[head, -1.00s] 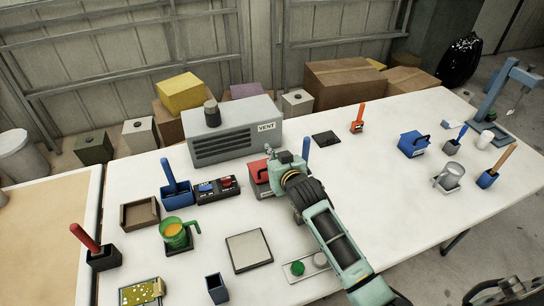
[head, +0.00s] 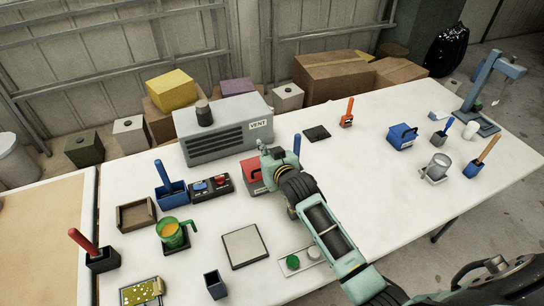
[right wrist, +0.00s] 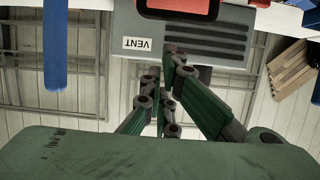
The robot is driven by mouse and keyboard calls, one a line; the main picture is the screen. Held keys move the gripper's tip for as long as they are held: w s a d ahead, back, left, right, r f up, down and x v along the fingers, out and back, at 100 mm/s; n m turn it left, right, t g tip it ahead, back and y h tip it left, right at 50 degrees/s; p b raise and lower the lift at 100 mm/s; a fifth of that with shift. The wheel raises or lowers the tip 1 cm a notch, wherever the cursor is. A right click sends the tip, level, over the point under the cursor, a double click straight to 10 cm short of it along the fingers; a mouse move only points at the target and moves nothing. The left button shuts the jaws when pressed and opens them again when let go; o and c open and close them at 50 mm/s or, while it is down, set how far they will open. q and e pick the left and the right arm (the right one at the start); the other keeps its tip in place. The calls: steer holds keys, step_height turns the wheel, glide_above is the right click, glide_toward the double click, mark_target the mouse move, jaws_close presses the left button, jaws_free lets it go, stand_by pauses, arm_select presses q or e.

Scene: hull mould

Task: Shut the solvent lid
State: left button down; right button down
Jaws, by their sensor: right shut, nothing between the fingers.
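A red-topped box (head: 249,168), which may be the solvent container, stands in front of the grey vent unit, partly hidden behind my right gripper. I cannot tell whether its lid is open or shut. My right gripper (head: 264,150) is shut and empty, just right of the red part and above the table; contact cannot be made out. In the right wrist view the shut green fingers (right wrist: 163,90) point towards the vent unit, and a dark-framed red part (right wrist: 178,7) shows at the top edge. My left gripper is not in view.
The grey vent unit (head: 225,130) stands behind the red box. A two-button control box (head: 211,187) is to its left, a flat pale plate (head: 244,246) in front.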

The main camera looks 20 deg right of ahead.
steer(key=shift+s+r+b, duration=0.3)
steer(key=shift+r+b, duration=0.1)
steer(key=shift+b, duration=0.15)
arm_select(q)
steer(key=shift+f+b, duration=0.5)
steer(key=shift+b, duration=0.1)
arm_select(e)
steer(key=v, duration=0.8)
steer(key=shift+s, duration=0.4)
